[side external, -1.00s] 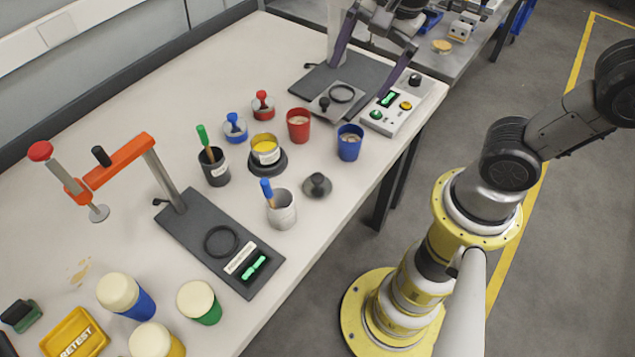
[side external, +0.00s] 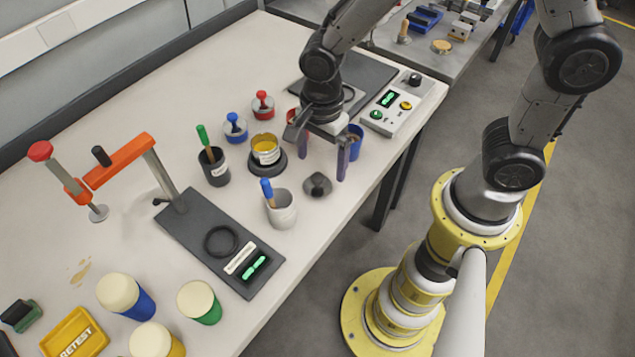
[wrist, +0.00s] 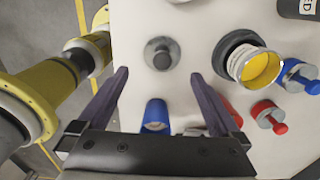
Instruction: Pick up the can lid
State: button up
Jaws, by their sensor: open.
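A dark grey round lid with a knob (side external: 317,186), which looks like the can lid, lies flat on the table near its right edge. In the wrist view the lid (wrist: 161,53) sits just beyond the fingertips, roughly centred between them. My gripper (side external: 321,166) is open and empty above the table, fingers pointing down, behind the lid in the side view. It also shows in the wrist view (wrist: 159,75), touching nothing visible. An open can with yellow contents (side external: 264,150) stands on a dark base to the left of the gripper.
A blue cup (side external: 355,143) stands close behind the right finger; a red cup is partly hidden behind the gripper. A grey cup with a blue-handled tool (side external: 282,210) stands left of the lid. Red (side external: 263,104) and blue (side external: 235,127) knobbed pieces stand farther back.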

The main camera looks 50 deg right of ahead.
aim_at(319, 175)
jog(key=shift+w+a+f, duration=0.1)
jog(key=shift+a+f, duration=0.05)
jog(key=shift+f, duration=2.75)
jog(key=c, duration=1.3)
jog(key=shift+o, duration=0.2)
jog(key=shift+r, duration=0.1)
